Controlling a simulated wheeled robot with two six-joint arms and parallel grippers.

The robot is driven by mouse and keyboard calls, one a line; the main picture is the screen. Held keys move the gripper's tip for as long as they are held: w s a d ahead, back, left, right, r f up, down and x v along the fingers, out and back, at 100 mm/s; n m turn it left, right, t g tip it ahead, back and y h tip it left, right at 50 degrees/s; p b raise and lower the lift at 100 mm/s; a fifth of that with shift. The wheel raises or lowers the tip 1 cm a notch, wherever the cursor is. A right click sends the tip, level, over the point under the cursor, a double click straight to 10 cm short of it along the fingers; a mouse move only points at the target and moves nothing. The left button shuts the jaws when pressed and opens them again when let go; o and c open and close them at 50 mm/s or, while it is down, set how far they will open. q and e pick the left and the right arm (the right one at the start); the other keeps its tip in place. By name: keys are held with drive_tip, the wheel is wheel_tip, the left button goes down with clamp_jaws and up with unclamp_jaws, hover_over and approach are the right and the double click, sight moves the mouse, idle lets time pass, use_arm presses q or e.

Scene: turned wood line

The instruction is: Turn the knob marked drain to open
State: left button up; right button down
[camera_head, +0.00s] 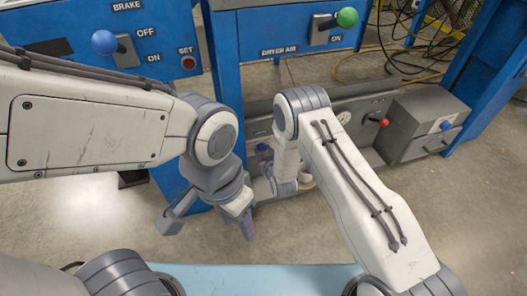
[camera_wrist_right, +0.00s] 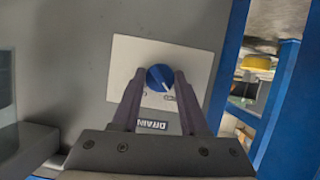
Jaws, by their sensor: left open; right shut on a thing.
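The drain knob (camera_wrist_right: 157,76) is a round blue knob with a white pointer line, on a pale plate (camera_wrist_right: 125,60) on a grey panel. A label reading DRAIN (camera_wrist_right: 152,124) is below it. The pointer slants down and slightly right; the small marks below the knob are too blurred to read. My right gripper (camera_wrist_right: 161,80) has one finger on each side of the knob and is shut on it. In the head view, my right arm hides the gripper's contact with the knob. My left gripper (camera_head: 208,225) is open and empty, low at the middle left.
A blue panel carries a brake lever (camera_head: 104,42) and a red set button (camera_head: 188,63). A dryer air lever with a green ball (camera_head: 347,17) is at the top. A grey box (camera_head: 425,105) and a small red knob (camera_head: 384,122) stand right. Cables lie behind.

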drive_tip(key=shift+d+f+m+y+p, duration=0.1)
drive_tip(key=shift+d+m+y+p, duration=0.1)
drive_tip(key=shift+m+y, duration=1.5)
drive_tip(key=shift+d+f+m+y+p, duration=0.15)
drive_tip(key=shift+m+y, duration=0.6)
drive_tip(key=shift+m, duration=1.8)
drive_tip(key=shift+d+f+m+y+p, duration=0.1)
drive_tip(key=shift+m+y+p, duration=0.1)
drive_tip(key=shift+m+y, duration=1.5)
drive_tip(key=shift+w+m+h, duration=0.1)
drive_tip(key=shift+m+h, duration=0.25)
drive_tip(key=shift+m, duration=0.3)
drive_tip(key=shift+c, duration=2.1)
unclamp_jaws()
drive_tip(key=shift+a, duration=0.1)
drive_tip(key=shift+r, duration=0.1)
